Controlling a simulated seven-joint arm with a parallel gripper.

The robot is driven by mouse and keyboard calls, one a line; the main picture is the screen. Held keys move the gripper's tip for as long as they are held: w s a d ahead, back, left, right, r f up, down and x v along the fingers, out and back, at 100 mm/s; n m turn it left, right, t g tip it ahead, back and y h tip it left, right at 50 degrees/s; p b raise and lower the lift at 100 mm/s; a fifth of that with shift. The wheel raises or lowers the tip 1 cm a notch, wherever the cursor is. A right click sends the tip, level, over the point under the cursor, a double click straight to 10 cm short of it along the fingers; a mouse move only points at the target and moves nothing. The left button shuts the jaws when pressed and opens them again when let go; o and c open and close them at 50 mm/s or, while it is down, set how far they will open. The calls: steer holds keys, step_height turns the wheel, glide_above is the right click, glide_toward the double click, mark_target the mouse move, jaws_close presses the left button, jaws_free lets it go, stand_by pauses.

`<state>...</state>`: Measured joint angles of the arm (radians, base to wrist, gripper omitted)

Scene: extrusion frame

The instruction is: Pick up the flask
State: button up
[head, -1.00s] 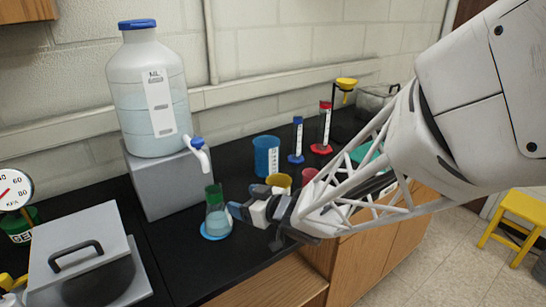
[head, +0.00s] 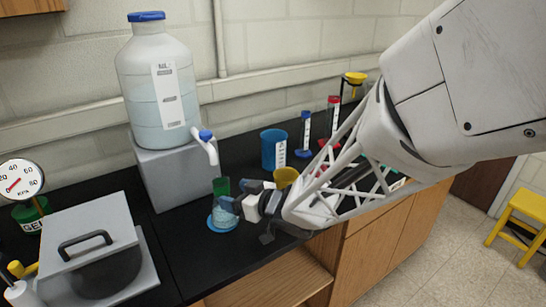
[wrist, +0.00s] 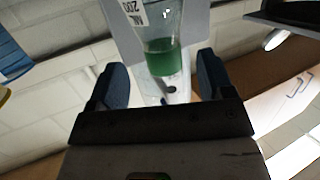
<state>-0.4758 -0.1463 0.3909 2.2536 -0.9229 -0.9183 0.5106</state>
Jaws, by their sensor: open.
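The flask (head: 221,187) has a green neck and a clear body with pale blue liquid. It stands upright on a round blue base (head: 212,226) on the black bench, and my gripper partly hides it. My gripper (head: 232,197) is open, its blue fingertips at the flask's right side near the neck. In the wrist view, the flask (wrist: 163,58) appears upside down, its green part lined up between the two spread fingers of my gripper (wrist: 163,82). I cannot tell whether either finger touches it.
A large jug (head: 157,85) with a spigot stands on a grey block (head: 170,180) behind the flask. A blue beaker (head: 272,150) and yellow cup (head: 286,177) stand near my arm. A lidded grey box (head: 92,245) is at left. The bench's front edge is close to the flask.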

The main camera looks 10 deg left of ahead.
mark_target(215, 178)
steer(key=shift+a, duration=0.2)
steer(key=shift+x, duration=2.5)
steer(key=shift+r, duration=0.1)
steer(key=shift+c, duration=0.4)
jaws_close()
steer(key=shift+r, duration=0.35)
steer(key=shift+r, duration=1.45)
steer(key=f+v, duration=0.3)
steer(key=v, duration=1.4)
steer(key=shift+s+d+f, duration=0.2)
steer(key=shift+d, duration=0.25)
steer(key=shift+d, duration=0.15)
